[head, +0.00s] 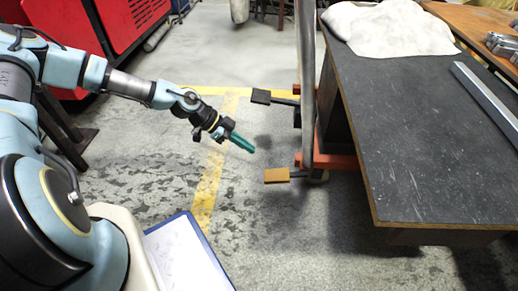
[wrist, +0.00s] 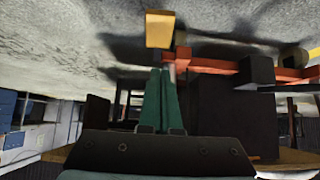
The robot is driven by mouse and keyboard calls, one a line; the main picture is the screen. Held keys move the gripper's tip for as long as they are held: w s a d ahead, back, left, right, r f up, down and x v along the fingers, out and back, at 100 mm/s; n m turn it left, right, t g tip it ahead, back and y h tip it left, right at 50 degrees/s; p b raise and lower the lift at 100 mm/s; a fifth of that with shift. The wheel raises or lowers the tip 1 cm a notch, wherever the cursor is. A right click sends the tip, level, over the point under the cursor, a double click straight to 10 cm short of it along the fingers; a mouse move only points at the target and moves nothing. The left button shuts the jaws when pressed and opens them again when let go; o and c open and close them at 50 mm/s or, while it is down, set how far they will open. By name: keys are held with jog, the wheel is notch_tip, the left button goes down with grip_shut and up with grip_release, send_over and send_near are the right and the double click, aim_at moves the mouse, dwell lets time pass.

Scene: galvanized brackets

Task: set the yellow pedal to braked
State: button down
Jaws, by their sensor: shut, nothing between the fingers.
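The yellow pedal (head: 277,175) is a flat plate on a short dark arm, low beside the orange frame of a cart or stand. It looks about level in the head view; I cannot tell its setting. It also shows at the top of the wrist view (wrist: 159,30), just beyond my fingertips. My gripper (head: 252,149) has green fingers closed together and empty, pointing down and right. In the head view its tips are above and left of the pedal, apart from it. The fingers also show in the wrist view (wrist: 162,70).
A black pedal (head: 261,96) sits on the same orange frame (head: 330,160), farther back. A metal post (head: 306,75) rises from it, and a dark-topped table (head: 410,130) stands at right. A clipboard (head: 185,255) is at lower left. The floor left of the pedals is clear.

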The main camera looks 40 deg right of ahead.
jog(key=shift+v, duration=1.25)
jog(key=shift+w+a+f, duration=0.1)
jog(key=shift+a+f, duration=0.05)
jog(key=shift+f, duration=0.05)
jog(key=w+a+r+n+t+y+p, duration=0.1)
jog(key=w+a+r+n+y, duration=0.15)
jog(key=a, duration=0.45)
jog(key=w+a+r+n+t+y+p, duration=0.1)
jog(key=a+r+n, duration=0.3)
jog(key=a, duration=0.3)
jog(key=w+a+r+n+t+y, duration=0.1)
jog(key=a+r+n+y, duration=0.1)
jog(key=a+r+n, duration=0.35)
jog(key=s+a+r+n+t+y+p, duration=0.2)
jog(key=a+r+n+t, duration=0.2)
jog(key=a+r+n, duration=1)
notch_tip(320, 180, up, 41)
jog(key=a+m+p, duration=0.1)
jog(key=p, duration=3.7)
jog(key=shift+a, duration=0.35)
